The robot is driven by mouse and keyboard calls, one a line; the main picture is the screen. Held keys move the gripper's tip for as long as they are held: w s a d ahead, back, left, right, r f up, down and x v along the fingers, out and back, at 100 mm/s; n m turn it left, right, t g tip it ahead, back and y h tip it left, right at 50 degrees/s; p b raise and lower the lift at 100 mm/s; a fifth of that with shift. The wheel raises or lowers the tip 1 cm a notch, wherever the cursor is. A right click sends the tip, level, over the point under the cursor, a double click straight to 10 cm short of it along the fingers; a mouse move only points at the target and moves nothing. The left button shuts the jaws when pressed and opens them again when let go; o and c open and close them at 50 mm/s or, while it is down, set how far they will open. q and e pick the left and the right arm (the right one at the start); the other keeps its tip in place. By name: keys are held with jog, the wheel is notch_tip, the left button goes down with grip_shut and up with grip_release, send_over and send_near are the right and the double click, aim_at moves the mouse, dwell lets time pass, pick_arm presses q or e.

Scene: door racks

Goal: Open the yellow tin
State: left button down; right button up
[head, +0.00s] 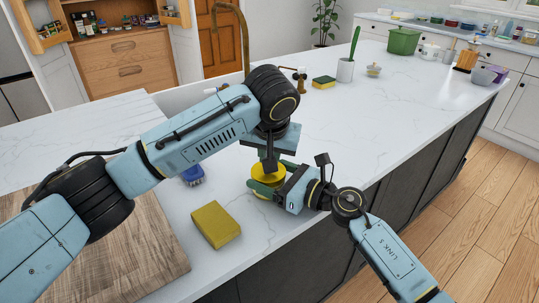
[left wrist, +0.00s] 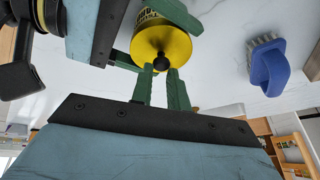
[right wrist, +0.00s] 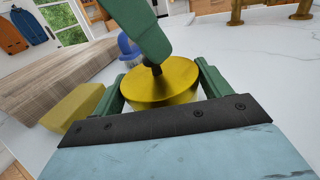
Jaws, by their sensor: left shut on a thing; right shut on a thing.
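The yellow tin (head: 267,173) stands on the white marble counter, near its edge. In the left wrist view I see its yellow lid (left wrist: 161,42) with a small dark knob (left wrist: 161,62) in the middle. My left gripper (head: 270,163) comes down from above and is shut on the knob; its green fingers (left wrist: 164,72) meet there. My right gripper (head: 266,187) comes from the right and is shut around the tin's body, one finger on each side. In the right wrist view the lid (right wrist: 160,88) lies between the green fingers. I see no clear gap under the lid.
A yellow sponge (head: 215,224) lies in front of the tin. A blue brush (head: 193,175) lies to its left, beside a wooden board (head: 110,245). The brass faucet (head: 243,40) is behind.

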pick_arm(q)
jog(key=shift+w+a+r+h, duration=0.25)
jog(key=shift+a+r+h, duration=0.1)
jog(key=shift+r+h, duration=0.3)
pick_arm(e)
jog(key=shift+d+f, duration=0.25)
pick_arm(q)
jog(key=c, duration=2.2)
grip_release()
jog(key=shift+s+d, duration=0.15)
jog(key=shift+d, duration=0.05)
pick_arm(e)
jog(key=shift+a+r, duration=0.1)
pick_arm(q)
jog(key=c, duration=1.7)
grip_release()
jog(key=shift+f, duration=0.1)
pick_arm(e)
jog(key=shift+a+r, duration=0.1)
pick_arm(q)
jog(key=v, duration=1.2)
pick_arm(e)
jog(key=shift+r, duration=0.1)
jog(key=o, duration=1.4)
